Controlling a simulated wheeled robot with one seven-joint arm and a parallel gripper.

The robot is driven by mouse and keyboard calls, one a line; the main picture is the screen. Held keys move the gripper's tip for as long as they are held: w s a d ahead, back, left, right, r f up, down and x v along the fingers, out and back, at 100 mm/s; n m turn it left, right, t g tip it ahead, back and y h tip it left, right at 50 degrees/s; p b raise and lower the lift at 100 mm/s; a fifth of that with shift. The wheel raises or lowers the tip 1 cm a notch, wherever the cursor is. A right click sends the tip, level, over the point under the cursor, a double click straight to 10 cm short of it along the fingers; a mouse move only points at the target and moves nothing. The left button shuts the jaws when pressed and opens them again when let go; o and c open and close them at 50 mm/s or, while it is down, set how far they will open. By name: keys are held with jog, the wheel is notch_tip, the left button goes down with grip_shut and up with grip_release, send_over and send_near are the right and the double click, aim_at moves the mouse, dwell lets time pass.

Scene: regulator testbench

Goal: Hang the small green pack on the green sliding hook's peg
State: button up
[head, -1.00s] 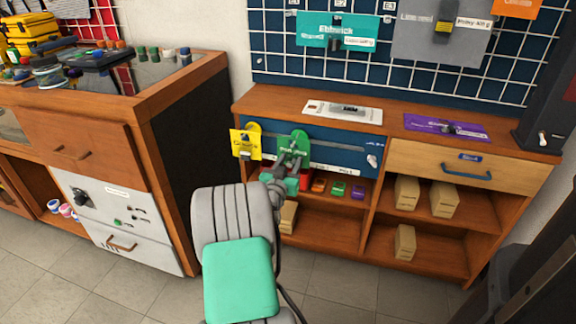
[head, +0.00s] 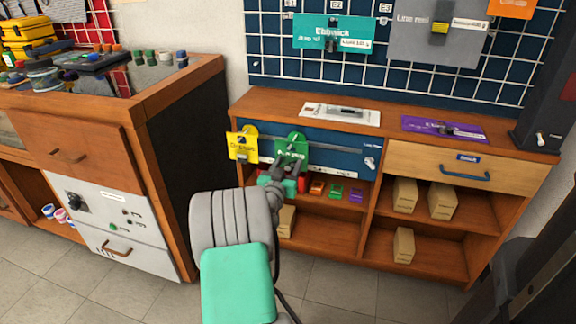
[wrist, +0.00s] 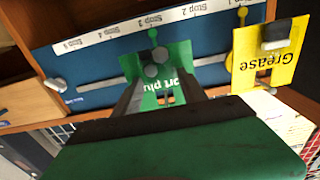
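The green sliding hook (head: 291,142) sits on the rail of the blue panel, just right of the yellow one. It carries a green lettered plate, which shows in the wrist view (wrist: 180,58) behind my fingers. My gripper (head: 290,166) is at this plate from the front, and its dark fingertips (wrist: 156,65) lie close together over the plate's middle. Whether they touch or grasp anything there is hidden. A small green pack (head: 336,191) appears to stand on the shelf below, between an orange and a purple one.
The yellow hook's "Grease" plate (wrist: 268,48) is close beside the green one. A purple plate (head: 443,129) lies on the bench top. A wooden cabinet (head: 185,90) stands at left.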

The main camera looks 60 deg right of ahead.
jog(key=o, duration=0.3)
jog(key=s+a+p, duration=0.1)
jog(key=a, duration=0.7)
jog(key=w+a+r+y+p, duration=0.3)
jog(key=w+a+r+p, duration=0.2)
jog(key=w+r+p, duration=0.35)
jog(key=w+a+r+n+t+y+p, duration=0.1)
jog(key=w+a+r+n+y+p, duration=0.35)
jog(key=a, duration=0.45)
jog(key=w+a+r+n+t+y+p, duration=0.1)
jog(key=w+a+r+t+y+p, duration=0.15)
jog(key=a+r+p, duration=0.5)
jog(key=s+a+r+n+g+y+p, duration=0.1)
jog(key=s+a+r+n+y+p, duration=0.1)
jog(key=a, duration=0.7)
jog(key=s+a+r+n+g+y+p, duration=0.1)
jog(key=s+a+r+n+y+p, duration=0.2)
jog(key=a, duration=0.7)
jog(key=s+a+r+n+g+y+p, duration=0.1)
jog(key=s+a+r+n+p, duration=0.3)
jog(key=a, duration=0.6)
notch_tip(320, 180, up, 4)
jog(key=shift+a+f+n+y+p, duration=0.1)
jog(key=shift+f+n+y+p, duration=0.15)
jog(key=shift+n+y+p, duration=1.1)
